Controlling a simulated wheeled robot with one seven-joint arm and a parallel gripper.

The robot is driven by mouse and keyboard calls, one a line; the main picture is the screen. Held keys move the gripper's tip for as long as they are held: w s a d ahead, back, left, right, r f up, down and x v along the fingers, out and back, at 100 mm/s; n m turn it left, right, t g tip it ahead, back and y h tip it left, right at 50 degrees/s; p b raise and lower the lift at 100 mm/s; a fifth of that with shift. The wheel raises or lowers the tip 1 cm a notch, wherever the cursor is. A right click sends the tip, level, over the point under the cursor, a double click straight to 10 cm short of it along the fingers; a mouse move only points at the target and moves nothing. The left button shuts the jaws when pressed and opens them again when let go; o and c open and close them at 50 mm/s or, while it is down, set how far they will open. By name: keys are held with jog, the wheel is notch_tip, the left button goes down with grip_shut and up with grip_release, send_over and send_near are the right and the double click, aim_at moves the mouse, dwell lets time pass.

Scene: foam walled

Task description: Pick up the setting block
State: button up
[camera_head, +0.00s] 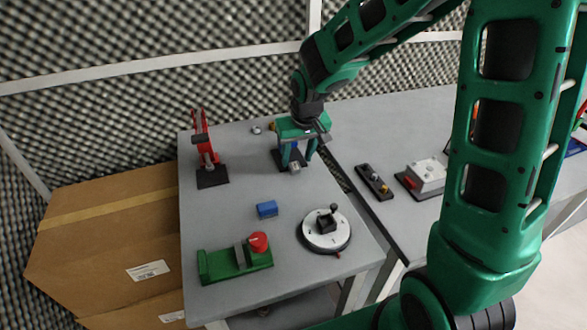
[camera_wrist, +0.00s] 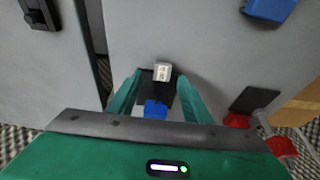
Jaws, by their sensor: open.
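My gripper (camera_head: 299,157) is open and points down over the back of the grey table. A small pale grey block (camera_head: 295,167) with a dark mark on its face is just by the fingertips; it looks like the setting block. In the wrist view this block (camera_wrist: 162,71) is just beyond the open fingertips (camera_wrist: 160,84), roughly centred between them, with no finger touching it. It appears to be at the edge of a dark plate (camera_wrist: 147,88). A blue part (camera_wrist: 155,109) shows on that plate, between the fingers. The fingers partly hide the plate.
A red upright device (camera_head: 206,150) on a dark base stands to the left. A blue block (camera_head: 267,209), a green fixture with a red knob (camera_head: 235,262) and a round white dial (camera_head: 325,230) are nearer. A second table on the right, across a gap, holds a black switch strip (camera_head: 374,182).

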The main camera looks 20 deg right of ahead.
aim_at(295, 165)
jog(key=shift+a+x, duration=0.2)
jog(key=shift+x, duration=1.35)
grip_shut()
jog(key=shift+r, duration=0.15)
